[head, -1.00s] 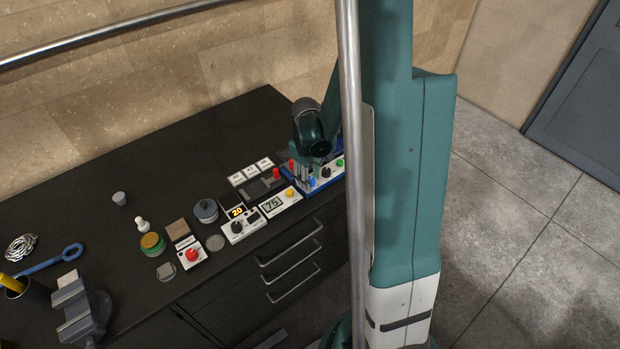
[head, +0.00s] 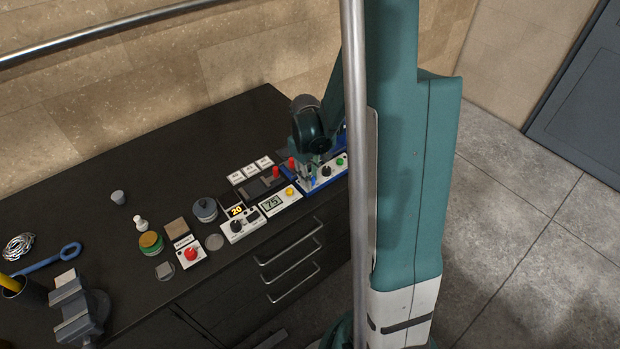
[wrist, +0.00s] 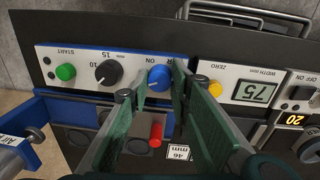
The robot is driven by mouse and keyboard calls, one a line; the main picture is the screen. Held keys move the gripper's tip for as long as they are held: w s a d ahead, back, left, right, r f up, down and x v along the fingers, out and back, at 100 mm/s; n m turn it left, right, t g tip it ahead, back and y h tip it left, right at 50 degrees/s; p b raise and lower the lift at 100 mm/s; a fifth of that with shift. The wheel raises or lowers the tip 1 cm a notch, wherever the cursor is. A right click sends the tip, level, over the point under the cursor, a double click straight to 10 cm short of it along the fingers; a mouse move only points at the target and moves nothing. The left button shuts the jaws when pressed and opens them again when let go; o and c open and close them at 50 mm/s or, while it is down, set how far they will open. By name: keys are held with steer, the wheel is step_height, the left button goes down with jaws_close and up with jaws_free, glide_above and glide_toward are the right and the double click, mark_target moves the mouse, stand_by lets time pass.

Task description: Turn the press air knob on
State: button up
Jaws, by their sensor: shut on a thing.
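The press air knob (wrist: 158,76) is a round blue knob on the white front panel (wrist: 85,70) of the blue-framed press. It shows close up in the wrist view, where the panel lettering is upside down. My gripper (wrist: 160,84) has its two green fingers around the knob, one on each side, and is shut on it. The printed label by the knob is partly covered by the fingers. In the head view my gripper (head: 310,179) reaches down at the front of the press (head: 328,171), and the knob is mostly hidden there.
A black dial (wrist: 109,74) and a green start button (wrist: 66,72) share the panel. A white width gauge (wrist: 248,89) reading 75 stands next to the press. A red peg (wrist: 156,134) stands behind the knob. The back of the dark bench (head: 220,130) is clear.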

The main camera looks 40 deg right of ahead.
steer(key=m+b, duration=0.2)
steer(key=m, duration=0.2)
steer(key=shift+f+b, duration=0.15)
steer(key=shift+b, duration=0.2)
steer(key=m+b, duration=0.2)
steer(key=m, duration=0.2)
steer(key=shift+m, duration=0.3)
steer(key=m+b, duration=0.2)
steer(key=m, duration=0.2)
steer(key=shift+d+m+g, duration=0.1)
steer(key=shift+m+g, duration=0.2)
steer(key=shift+m+b, duration=0.45)
steer(key=shift+m, duration=1.15)
steer(key=o, duration=0.9)
steer(key=shift+r, duration=0.3)
